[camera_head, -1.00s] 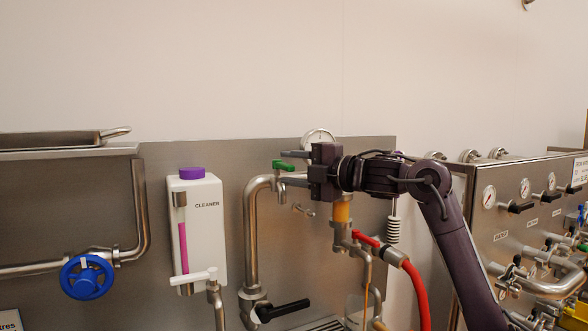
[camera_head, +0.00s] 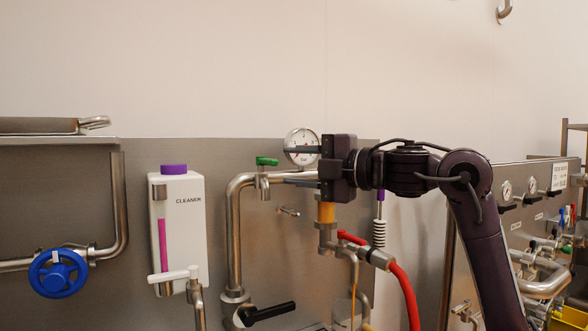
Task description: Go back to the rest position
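My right gripper (camera_head: 302,165) reaches in from the right in the head view, with its fingers pointing left. The small valve with a green handle (camera_head: 266,161) on the steel pipe is just left of the fingertips, with a gap between. The gripper's body covers part of the pipework behind it. My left gripper is not in view.
A round gauge (camera_head: 302,141) is behind the upper finger. An amber sight tube (camera_head: 327,212) and red hose (camera_head: 403,292) are below the gripper. A white cleaner dispenser (camera_head: 181,230) and blue handwheel (camera_head: 57,273) are left. A gauge panel (camera_head: 480,240) stands right of my arm.

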